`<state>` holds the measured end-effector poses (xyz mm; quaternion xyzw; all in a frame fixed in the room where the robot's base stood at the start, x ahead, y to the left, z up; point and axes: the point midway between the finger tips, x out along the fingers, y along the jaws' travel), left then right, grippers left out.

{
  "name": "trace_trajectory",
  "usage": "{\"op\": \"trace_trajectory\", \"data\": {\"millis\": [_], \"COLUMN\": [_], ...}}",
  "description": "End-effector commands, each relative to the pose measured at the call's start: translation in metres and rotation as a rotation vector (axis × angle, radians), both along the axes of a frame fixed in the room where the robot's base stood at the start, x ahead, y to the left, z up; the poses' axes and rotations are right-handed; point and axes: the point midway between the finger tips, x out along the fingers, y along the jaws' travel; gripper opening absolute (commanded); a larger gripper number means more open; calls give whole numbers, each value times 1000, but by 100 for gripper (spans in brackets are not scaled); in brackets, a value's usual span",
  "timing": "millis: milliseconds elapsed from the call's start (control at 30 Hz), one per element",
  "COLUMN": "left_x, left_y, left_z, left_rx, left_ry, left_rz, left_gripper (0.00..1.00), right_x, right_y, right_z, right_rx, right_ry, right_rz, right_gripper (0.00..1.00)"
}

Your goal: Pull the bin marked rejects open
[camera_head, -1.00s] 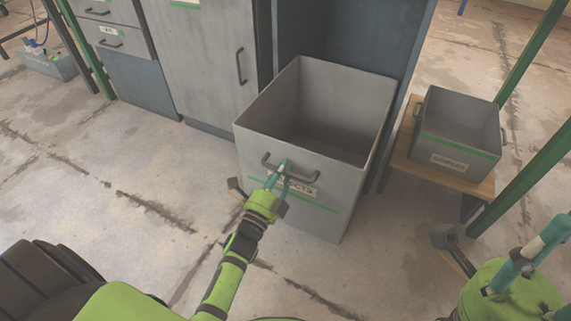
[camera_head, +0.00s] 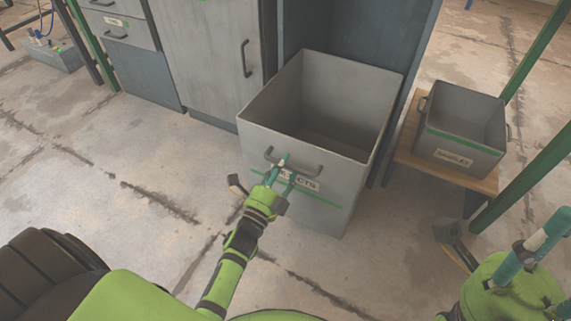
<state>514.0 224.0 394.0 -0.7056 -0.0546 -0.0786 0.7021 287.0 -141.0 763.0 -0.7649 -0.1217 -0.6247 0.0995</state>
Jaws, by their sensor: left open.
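The grey rejects bin (camera_head: 258,137) is pulled well out of its dark housing, with its open top showing an empty inside. Its front has a dark bar handle (camera_head: 312,172), a label and a green stripe; the label is partly hidden behind my gripper. My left gripper (camera_head: 287,168) is open at the handle, its teal fingers overlapping the bar in view. I cannot tell whether they touch it. My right gripper (camera_head: 522,262) is at the lower right, far from the bin, its teal fingers pointing upward; its opening is unclear.
A smaller grey bin labelled samples (camera_head: 465,140) stands on a wooden stand (camera_head: 440,172) to the right. Grey cabinets (camera_head: 205,60) and drawers stand at the back left. A green post (camera_head: 520,180) rises at the right. The floor left of the rejects bin is clear.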

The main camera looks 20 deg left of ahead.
Motion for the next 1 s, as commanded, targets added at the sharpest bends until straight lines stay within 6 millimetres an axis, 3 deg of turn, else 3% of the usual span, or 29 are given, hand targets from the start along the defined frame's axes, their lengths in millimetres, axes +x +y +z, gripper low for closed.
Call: {"op": "trace_trajectory", "data": {"millis": [300,500,700,1000], "left_x": [-65,-97,-108,-108], "left_y": [2,4,4,4], "left_z": [-14,-19,-20,-20], "left_rx": [0,0,-1,0], "left_ry": [6,3,1,0], "left_rz": [2,2,2,2], "left_gripper": [45,45,45,45], "right_x": [0,0,0,0], "right_y": [0,0,0,0], "right_z": [-1,-1,-1,-1], "right_rx": [0,1,1,1], "right_ry": [4,5,5,5], "right_rz": [1,1,1,1], "right_gripper": [40,40,40,40]}}
